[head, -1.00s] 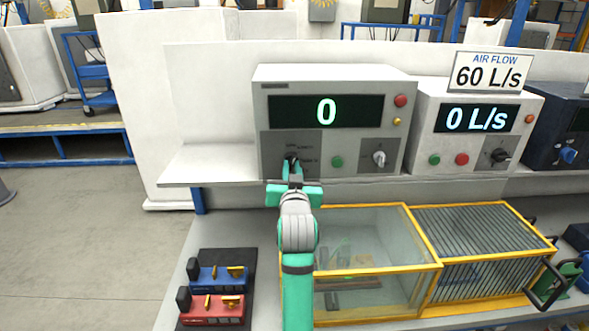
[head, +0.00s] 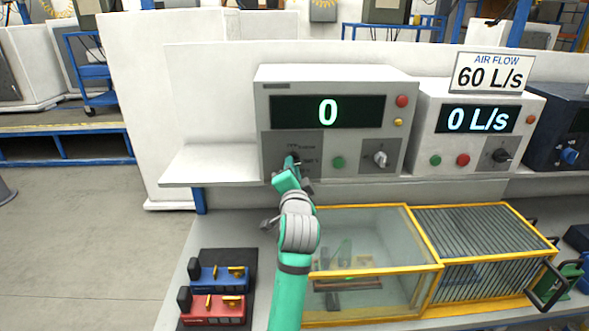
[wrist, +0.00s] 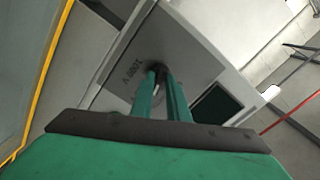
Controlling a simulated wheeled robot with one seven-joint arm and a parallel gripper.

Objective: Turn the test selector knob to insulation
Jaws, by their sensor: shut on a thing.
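The test selector knob (wrist: 159,68) is a dark knob on the lower left panel of the grey test unit (head: 335,82), whose display reads 0. In the head view my arm and gripper mostly hide it. My gripper (head: 290,164) is at the knob, its two green fingers closed on it. In the wrist view the fingertips (wrist: 162,74) meet at the knob, and printed text reading 1000 V (wrist: 131,74) is beside it. The other labels around the knob are too small to read surely. The gripper is rolled over, tilted in the head view.
A green button (head: 338,163) and a silver knob (head: 380,159) are right of the selector. The air flow unit (head: 425,140) stands further right. Below are a yellow-framed glass box (head: 408,240) and a black tray (head: 247,256) with blue and red devices.

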